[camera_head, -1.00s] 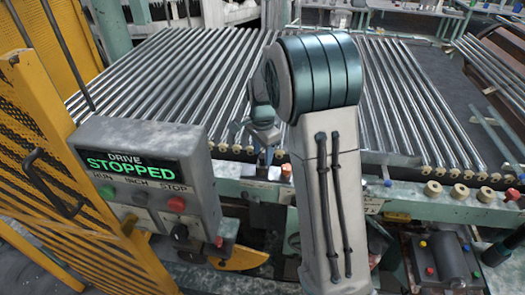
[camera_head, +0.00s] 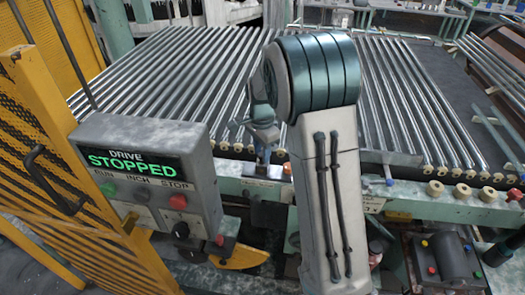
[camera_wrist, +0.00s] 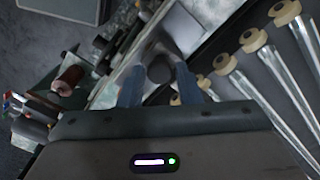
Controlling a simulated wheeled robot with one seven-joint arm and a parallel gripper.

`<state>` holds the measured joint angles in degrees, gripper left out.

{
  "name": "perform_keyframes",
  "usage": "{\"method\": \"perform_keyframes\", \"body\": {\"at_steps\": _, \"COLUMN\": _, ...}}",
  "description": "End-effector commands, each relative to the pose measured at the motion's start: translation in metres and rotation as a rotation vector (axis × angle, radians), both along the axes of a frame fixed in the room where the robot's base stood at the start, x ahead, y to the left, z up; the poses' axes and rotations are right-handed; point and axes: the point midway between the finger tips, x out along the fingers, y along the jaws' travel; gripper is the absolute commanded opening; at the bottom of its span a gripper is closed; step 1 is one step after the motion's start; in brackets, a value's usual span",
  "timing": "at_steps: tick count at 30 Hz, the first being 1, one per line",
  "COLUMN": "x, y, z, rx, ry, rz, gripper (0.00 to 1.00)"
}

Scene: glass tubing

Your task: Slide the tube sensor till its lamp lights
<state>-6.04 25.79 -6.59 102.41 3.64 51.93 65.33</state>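In the wrist view, my gripper (camera_wrist: 160,88) has its two blue-grey fingers apart, one on each side of a dark round knob (camera_wrist: 160,69). The knob stands at the near end of a grey block (camera_wrist: 179,28) on the pale rail; this looks like the tube sensor. I cannot tell whether the fingers touch the knob. In the head view, my gripper (camera_head: 263,158) points down at the rail in front of the tubes, and it and my arm hide most of the sensor. I cannot make out a lit lamp in either view.
Rows of glass tubes (camera_head: 180,80) lie behind the green rail (camera_head: 430,207), with several cream rollers (camera_head: 458,191) along it. A control box (camera_head: 150,165) reading "DRIVE STOPPED" stands at left, by a yellow mesh guard (camera_head: 45,150). A motor (camera_head: 443,258) sits low at right.

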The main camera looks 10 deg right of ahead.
Motion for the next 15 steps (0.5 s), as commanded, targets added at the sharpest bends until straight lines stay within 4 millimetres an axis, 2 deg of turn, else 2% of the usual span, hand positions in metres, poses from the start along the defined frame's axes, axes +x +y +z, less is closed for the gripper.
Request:
{"method": "perform_keyframes", "body": {"at_steps": 11, "x": 0.0, "y": 0.0, "z": 0.002, "rx": 0.0, "ry": 0.0, "rz": -0.001, "gripper": 0.46}}
{"method": "perform_keyframes", "body": {"at_steps": 15, "x": 0.001, "y": 0.0, "z": 0.017, "rx": 0.001, "ry": -0.004, "rz": 0.0, "gripper": 0.46}}
